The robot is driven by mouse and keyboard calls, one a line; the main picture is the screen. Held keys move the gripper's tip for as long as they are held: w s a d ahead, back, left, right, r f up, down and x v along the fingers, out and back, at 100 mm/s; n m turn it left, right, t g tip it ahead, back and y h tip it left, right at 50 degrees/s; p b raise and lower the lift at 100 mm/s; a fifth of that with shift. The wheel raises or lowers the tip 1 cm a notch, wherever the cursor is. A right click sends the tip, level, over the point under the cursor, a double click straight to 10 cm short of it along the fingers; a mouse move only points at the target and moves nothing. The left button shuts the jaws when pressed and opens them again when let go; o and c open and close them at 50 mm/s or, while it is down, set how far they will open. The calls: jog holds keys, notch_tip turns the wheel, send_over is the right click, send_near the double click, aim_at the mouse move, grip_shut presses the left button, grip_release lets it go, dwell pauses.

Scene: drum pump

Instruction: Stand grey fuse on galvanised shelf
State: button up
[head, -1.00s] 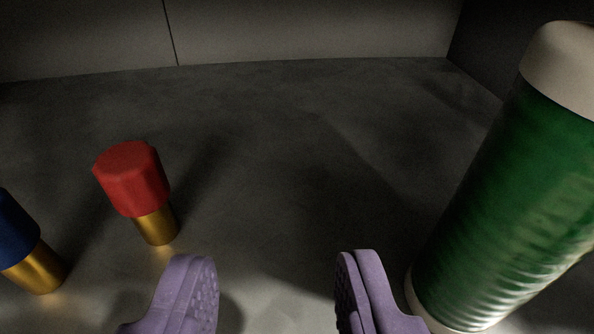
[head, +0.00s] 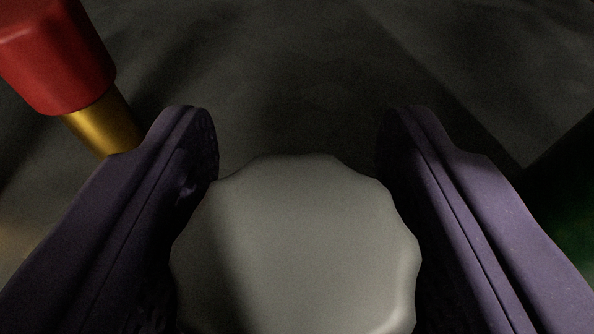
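A pale grey cap with a scalloped rim (head: 297,250), which looks like the top of the grey fuse, fills the lower middle of the head view. Its body below the cap is hidden. My gripper (head: 297,130) has its two purple fingers apart, one on each side of the cap, with the tips reaching past it. No clear squeeze on it shows, and contact lower down is hidden. I cannot tell the galvanised shelf for sure; a dark grey mottled surface (head: 300,60) lies beyond the fingertips.
A fuse with a red cap and brass body (head: 55,55) stands close by at the upper left, near my left finger. A dark green cylinder (head: 565,205) shows at the right edge, in shadow. The surface straight beyond the fingertips is clear.

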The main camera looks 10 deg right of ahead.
jog(key=shift+o, duration=0.6)
jog(key=shift+s+r, duration=0.15)
jog(key=shift+r, duration=0.1)
jog(key=p+v, duration=0.4)
jog(key=v, duration=0.7)
jog(key=shift+s+p, duration=0.3)
jog(key=shift+a, duration=0.1)
